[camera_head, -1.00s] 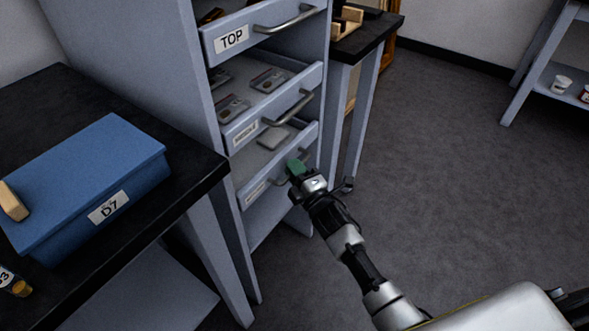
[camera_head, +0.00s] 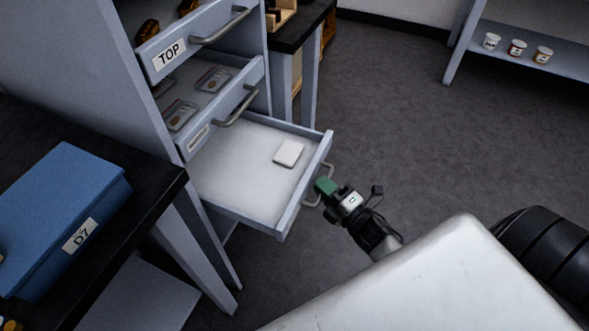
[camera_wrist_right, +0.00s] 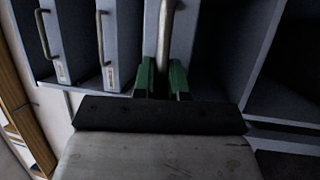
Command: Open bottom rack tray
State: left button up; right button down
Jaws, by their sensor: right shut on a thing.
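The bottom rack tray (camera_head: 235,178) is pulled well out of the rack in the head view. A small white block-like item (camera_head: 288,153) lies in it. My right gripper (camera_head: 324,187) is at the tray's front, its green fingers shut on the metal handle (camera_head: 312,199). In the right wrist view the handle (camera_wrist_right: 166,35) runs between the two green fingers (camera_wrist_right: 161,80). The middle tray (camera_head: 226,108) and the TOP tray (camera_head: 196,40) above stand partly out. My left gripper is not in view.
A black-topped table (camera_head: 160,181) with a blue D7 box (camera_head: 62,215) stands at the left. A dark table (camera_head: 300,27) is behind the rack. The floor right of the tray is clear.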

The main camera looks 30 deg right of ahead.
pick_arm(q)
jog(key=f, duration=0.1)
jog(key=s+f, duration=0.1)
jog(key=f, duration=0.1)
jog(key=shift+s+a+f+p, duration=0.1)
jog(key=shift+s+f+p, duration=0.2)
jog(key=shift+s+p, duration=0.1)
pick_arm(e)
jog(key=s+d, duration=0.5)
jog(key=s, duration=0.1)
jog(key=shift+s, duration=0.35)
jog(key=shift+d, duration=0.1)
jog(key=c, duration=1.4)
grip_release()
jog(key=shift+c, duration=0.2)
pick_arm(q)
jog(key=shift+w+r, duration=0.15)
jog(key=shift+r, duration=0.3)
pick_arm(e)
jog(key=v, duration=1)
jog(key=shift+s, duration=0.4)
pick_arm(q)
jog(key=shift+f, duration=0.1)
pick_arm(e)
jog(key=shift+d, duration=0.1)
